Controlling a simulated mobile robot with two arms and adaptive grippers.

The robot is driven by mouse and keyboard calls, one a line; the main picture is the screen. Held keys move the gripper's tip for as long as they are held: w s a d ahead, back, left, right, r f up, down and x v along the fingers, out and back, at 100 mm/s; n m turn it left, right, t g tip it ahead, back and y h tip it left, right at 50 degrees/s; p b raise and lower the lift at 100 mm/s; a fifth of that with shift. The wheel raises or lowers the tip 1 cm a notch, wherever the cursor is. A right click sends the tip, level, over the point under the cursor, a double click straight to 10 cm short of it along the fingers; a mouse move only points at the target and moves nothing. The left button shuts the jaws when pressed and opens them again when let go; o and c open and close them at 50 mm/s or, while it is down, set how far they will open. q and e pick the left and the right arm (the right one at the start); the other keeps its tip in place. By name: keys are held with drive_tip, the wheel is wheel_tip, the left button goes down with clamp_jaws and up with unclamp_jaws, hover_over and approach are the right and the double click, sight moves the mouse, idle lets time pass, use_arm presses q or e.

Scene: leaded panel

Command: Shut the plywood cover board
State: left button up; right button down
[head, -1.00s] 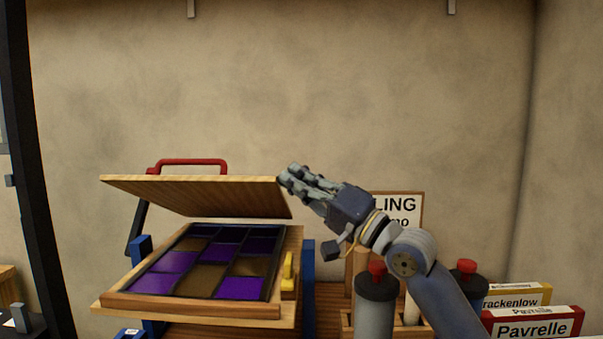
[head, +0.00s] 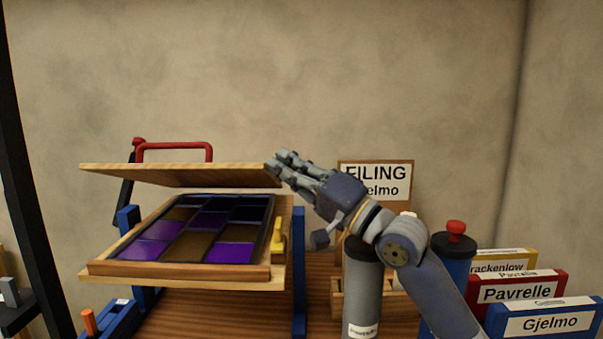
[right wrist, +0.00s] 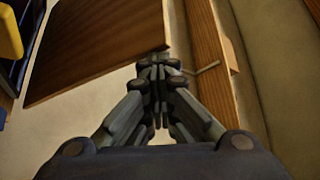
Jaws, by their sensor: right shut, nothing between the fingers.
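The plywood cover board (head: 170,175) is raised over the leaded panel, partly open and tilted, with a red handle (head: 175,145) behind its top. The panel (head: 195,228) has purple and brown panes and lies in a wooden frame (head: 180,270) below it. My right gripper (head: 275,163) is shut and empty, its fingertips at the board's right edge. In the right wrist view the fingertips (right wrist: 158,68) are by a corner of the board (right wrist: 105,45); I cannot tell if they touch. My left gripper is not in view.
A yellow catch (head: 278,238) stands on the frame's right side. Blue supports (head: 299,270) flank the frame. A grey bottle (head: 362,290), a blue bottle (head: 455,265) and labelled boxes (head: 540,320) stand to the right. A filing sign (head: 385,174) is behind my arm.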

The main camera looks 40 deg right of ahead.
drive_tip(key=v, duration=1.2)
